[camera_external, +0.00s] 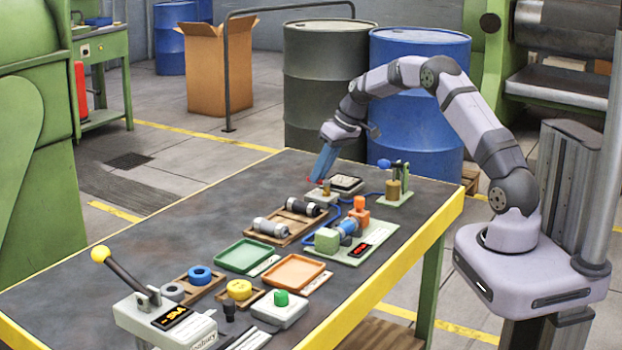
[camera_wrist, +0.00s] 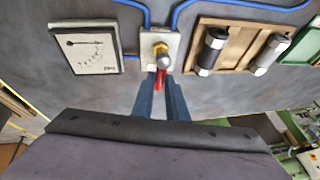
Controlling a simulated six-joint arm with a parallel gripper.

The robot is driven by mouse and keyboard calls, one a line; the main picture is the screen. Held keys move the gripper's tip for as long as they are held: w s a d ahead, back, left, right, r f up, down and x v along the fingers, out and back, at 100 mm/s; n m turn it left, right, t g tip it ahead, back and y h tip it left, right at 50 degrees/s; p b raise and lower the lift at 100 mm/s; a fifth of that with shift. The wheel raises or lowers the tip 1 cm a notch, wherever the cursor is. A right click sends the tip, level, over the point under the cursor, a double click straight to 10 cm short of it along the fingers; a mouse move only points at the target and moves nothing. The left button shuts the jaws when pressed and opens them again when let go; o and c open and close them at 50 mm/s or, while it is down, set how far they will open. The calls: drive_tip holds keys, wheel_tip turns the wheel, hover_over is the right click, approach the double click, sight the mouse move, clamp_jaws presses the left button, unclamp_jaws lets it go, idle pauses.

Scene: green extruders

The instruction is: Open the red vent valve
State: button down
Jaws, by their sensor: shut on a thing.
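The red vent valve (camera_wrist: 160,78) shows in the wrist view as a short red handle below a brass and silver fitting on a small pale plate (camera_wrist: 147,46). My gripper (camera_wrist: 161,84) is shut on the red handle, with a blue finger on either side of it. In the external view my gripper (camera_external: 322,176) reaches down to the valve at the far side of the bench, and a bit of red shows at the fingertips. The fingers hide part of the handle.
A gauge (camera_wrist: 84,48) stands just left of the valve plate. Blue tubing (camera_wrist: 200,6) runs from the plate. A wooden tray (camera_wrist: 238,50) with two dark-and-silver cylinders lies to the right. In the external view, green (camera_external: 243,257) and orange (camera_external: 293,272) trays lie nearer; the bench's left side is clear.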

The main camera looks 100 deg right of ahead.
drive_tip(key=shift+n, duration=0.4)
drive_tip(key=c, duration=1.7)
unclamp_jaws()
drive_tip(key=shift+c, duration=0.2)
drive_tip(key=shift+r, duration=0.1)
drive_tip(key=b+v, duration=0.1)
drive_tip(key=v, duration=0.6)
